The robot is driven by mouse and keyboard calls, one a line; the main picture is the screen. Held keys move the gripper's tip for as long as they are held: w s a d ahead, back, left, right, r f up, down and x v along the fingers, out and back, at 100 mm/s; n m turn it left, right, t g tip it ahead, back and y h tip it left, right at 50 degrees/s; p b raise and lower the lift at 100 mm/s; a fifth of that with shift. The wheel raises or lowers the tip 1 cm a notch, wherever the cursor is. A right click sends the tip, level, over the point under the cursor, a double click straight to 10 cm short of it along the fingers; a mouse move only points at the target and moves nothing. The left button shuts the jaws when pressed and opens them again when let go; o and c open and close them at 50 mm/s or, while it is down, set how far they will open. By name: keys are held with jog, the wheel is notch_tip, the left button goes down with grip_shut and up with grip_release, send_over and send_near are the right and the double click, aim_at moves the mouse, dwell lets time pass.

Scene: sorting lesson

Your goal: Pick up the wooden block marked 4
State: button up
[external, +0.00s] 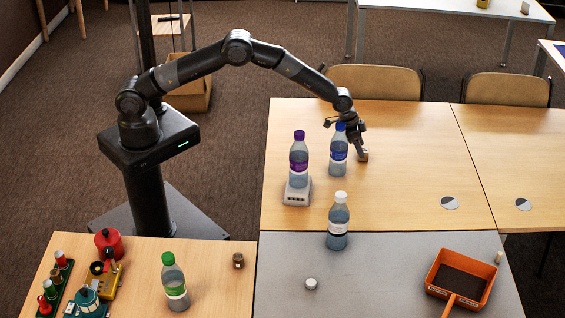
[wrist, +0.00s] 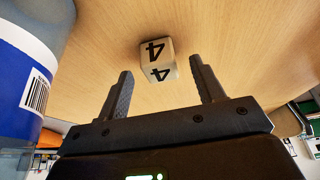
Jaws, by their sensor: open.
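The wooden block marked 4 (wrist: 157,60) lies on the light wooden table just beyond my fingertips in the wrist view, with the 4 showing on two faces. My gripper (wrist: 160,82) is open and empty, with one finger to each side of the block's line and the block slightly ahead of the gap. In the external view the block (external: 364,155) is a small pale shape at the tip of my gripper (external: 358,148), partly hidden by it. A blue-capped bottle (external: 338,158) stands close to the left of my gripper; its blue label (wrist: 30,80) fills the left of the wrist view.
A purple-capped bottle (external: 298,160) stands on a white scale (external: 297,192) further left. A white-capped bottle (external: 338,222) stands on the grey table in front. An orange dustpan (external: 461,278) lies at the front right. The wooden table right of my gripper is mostly clear.

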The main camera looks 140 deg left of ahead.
jog(key=shift+x, duration=1.15)
jog(key=shift+c, duration=0.2)
jog(key=c, duration=1)
